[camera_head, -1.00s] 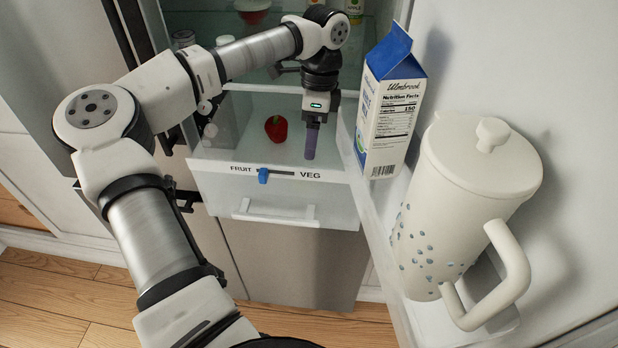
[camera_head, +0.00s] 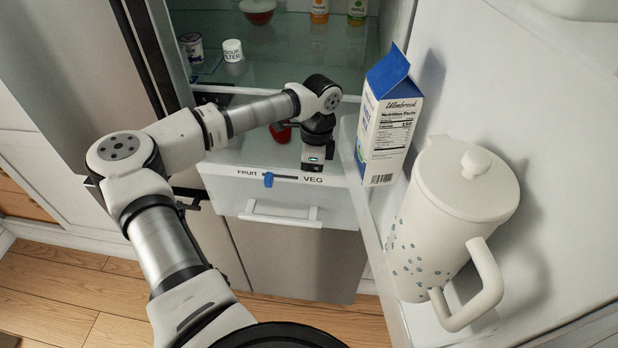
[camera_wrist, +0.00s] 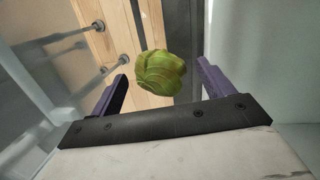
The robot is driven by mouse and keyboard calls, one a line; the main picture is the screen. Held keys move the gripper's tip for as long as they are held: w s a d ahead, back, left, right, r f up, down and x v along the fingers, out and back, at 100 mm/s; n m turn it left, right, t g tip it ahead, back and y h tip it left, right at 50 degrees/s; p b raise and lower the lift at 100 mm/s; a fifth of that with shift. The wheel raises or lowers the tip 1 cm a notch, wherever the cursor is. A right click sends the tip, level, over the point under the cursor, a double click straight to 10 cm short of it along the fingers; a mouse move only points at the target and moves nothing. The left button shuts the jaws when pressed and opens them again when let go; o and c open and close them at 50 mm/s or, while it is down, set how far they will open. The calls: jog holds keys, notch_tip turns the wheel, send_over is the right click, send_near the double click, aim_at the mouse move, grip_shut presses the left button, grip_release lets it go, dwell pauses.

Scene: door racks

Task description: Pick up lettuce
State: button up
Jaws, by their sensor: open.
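The lettuce (camera_wrist: 160,73) is a round green head in the wrist view. It lies between and just beyond the tips of my gripper's (camera_wrist: 162,62) two purple fingers, which are spread apart. The fingers and the lettuce are hidden there behind the wrist and drawer front.
A red vegetable (camera_head: 281,134) shows partly behind my arm in the drawer. A milk carton (camera_head: 390,125) and a white pitcher (camera_head: 445,225) stand on the door rack at right. A glass shelf (camera_head: 270,78) with jars lies above the drawer.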

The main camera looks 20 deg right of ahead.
jog(key=c, duration=1.1)
jog(key=shift+o, duration=0.2)
jog(key=shift+r, duration=0.15)
